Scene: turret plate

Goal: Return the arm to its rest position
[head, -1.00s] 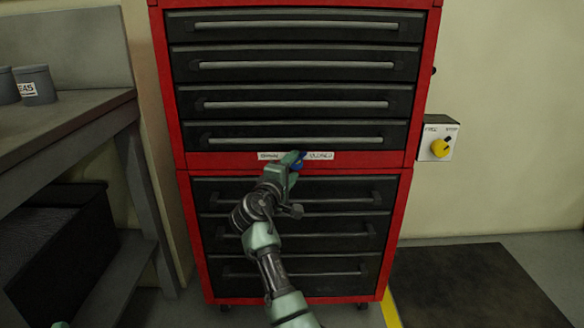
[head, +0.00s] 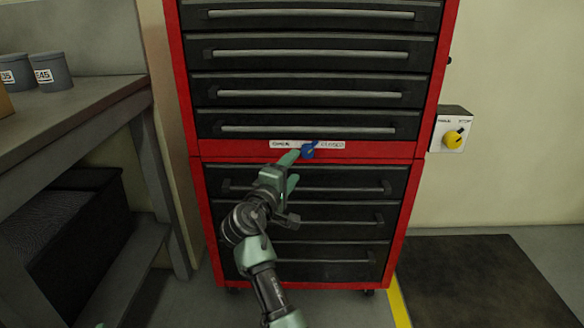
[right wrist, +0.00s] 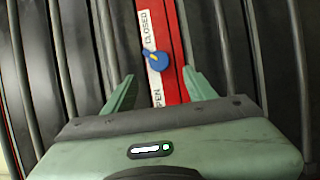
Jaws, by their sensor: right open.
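My right gripper (head: 293,170) is open and empty in front of the red tool cabinet (head: 202,190). Its fingers are just below and left of a blue knob (head: 308,151) on the red strip between the upper and lower drawers. In the right wrist view, the blue knob (right wrist: 156,62) with a yellow mark sits on a white label strip reading CLOSED and OPEN. The open right gripper (right wrist: 158,85) has its fingers on either side of the line to the knob, and they look clear of it.
A workbench (head: 95,110) with grey labelled cups (head: 52,72) stands at left, a dark bin (head: 70,225) below it. A wall box with a yellow knob (head: 453,139) is right of the cabinet. A dark mat (head: 480,285) lies on the floor at right.

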